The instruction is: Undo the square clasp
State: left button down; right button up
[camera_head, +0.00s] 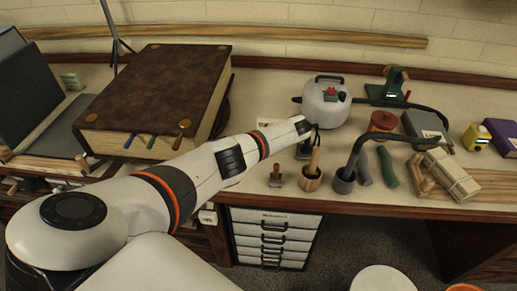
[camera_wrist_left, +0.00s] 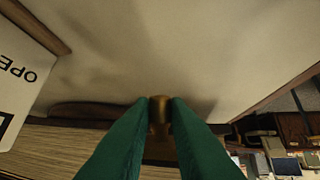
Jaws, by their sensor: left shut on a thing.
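A thick brown book (camera_head: 160,88) lies closed at the left of the bench in the head view. Blue (camera_head: 130,140), green (camera_head: 152,140) and brass-brown (camera_head: 182,134) fastenings hang on its front page edge. I cannot tell from their shapes which is square. My left arm reaches across in front of the book, and its gripper (camera_head: 314,128) is mostly hidden at the arm's end. In the left wrist view, its green fingers (camera_wrist_left: 160,103) are shut on a small brass-brown piece (camera_wrist_left: 160,120). I cannot tell what that piece belongs to. My right gripper is out of view.
A wooden-handled tool stands in a small pot (camera_head: 311,181) below my left wrist. A white canister (camera_head: 326,102) is behind it. Dark bent-handled tools, a red pot (camera_head: 383,122) and a pale bundle (camera_head: 452,176) crowd the right. Drawers (camera_head: 271,240) are under the bench.

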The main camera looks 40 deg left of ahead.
pick_arm(q)
notch_tip(320, 180, down, 2)
jog(key=y+b, duration=0.1)
jog(key=b, duration=0.2)
jog(key=shift+w+d+f+g, duration=0.1)
jog(key=shift+d+f+g, duration=0.05)
jog(key=shift+g, duration=0.15)
jog(key=shift+f+b, duration=0.1)
jog(key=shift+b, duration=0.2)
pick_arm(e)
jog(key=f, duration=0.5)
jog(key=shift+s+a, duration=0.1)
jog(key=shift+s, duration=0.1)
pick_arm(q)
jog(key=c, duration=1.4)
grip_release()
jog(key=shift+o, duration=0.2)
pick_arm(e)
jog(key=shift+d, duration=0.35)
